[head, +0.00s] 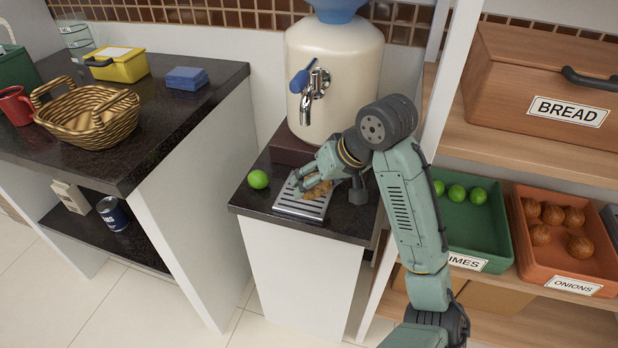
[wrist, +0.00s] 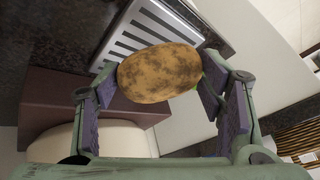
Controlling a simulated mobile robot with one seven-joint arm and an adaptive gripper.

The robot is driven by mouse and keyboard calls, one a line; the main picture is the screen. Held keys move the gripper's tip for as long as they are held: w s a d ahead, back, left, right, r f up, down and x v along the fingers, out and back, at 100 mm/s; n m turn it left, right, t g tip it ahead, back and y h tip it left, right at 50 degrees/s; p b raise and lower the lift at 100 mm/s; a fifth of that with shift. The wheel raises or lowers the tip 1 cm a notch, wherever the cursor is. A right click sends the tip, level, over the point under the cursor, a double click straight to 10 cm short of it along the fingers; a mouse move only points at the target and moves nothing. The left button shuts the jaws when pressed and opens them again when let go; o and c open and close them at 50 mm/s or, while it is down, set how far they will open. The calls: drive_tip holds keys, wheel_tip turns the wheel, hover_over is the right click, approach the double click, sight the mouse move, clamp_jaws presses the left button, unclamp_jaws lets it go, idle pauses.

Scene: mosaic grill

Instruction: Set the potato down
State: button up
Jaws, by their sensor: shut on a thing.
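The brown, speckled potato (wrist: 160,73) sits between the fingers of my gripper (wrist: 158,84) in the wrist view. In the head view the potato (head: 319,190) shows partly behind my gripper (head: 312,181), just over the slotted metal drip tray (head: 300,208). My gripper is shut on the potato. The tray also shows behind the potato in the wrist view (wrist: 133,37). I cannot tell whether the potato touches the tray.
A lime (head: 258,179) lies left of the tray on the small dark counter (head: 347,222). A cream dispenser (head: 340,65) with a tap (head: 310,85) stands behind. A shelf with a lime crate (head: 480,222) and an onion crate (head: 575,268) is at right. A wicker basket (head: 90,132) stands left.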

drive_tip(key=w, duration=0.1)
drive_tip(key=w+a, duration=0.1)
drive_tip(key=w, duration=0.2)
drive_tip(key=shift+w+a+f, duration=0.15)
drive_tip(key=shift+a+f, duration=0.1)
drive_tip(key=shift+a, duration=0.1)
drive_tip(key=shift+f+p, duration=0.55)
drive_tip(key=shift+f, duration=1.2)
drive_tip(key=shift+f, duration=0.2)
drive_tip(key=o, duration=1.2)
drive_tip(key=shift+o, duration=0.2)
drive_tip(key=shift+r, duration=0.15)
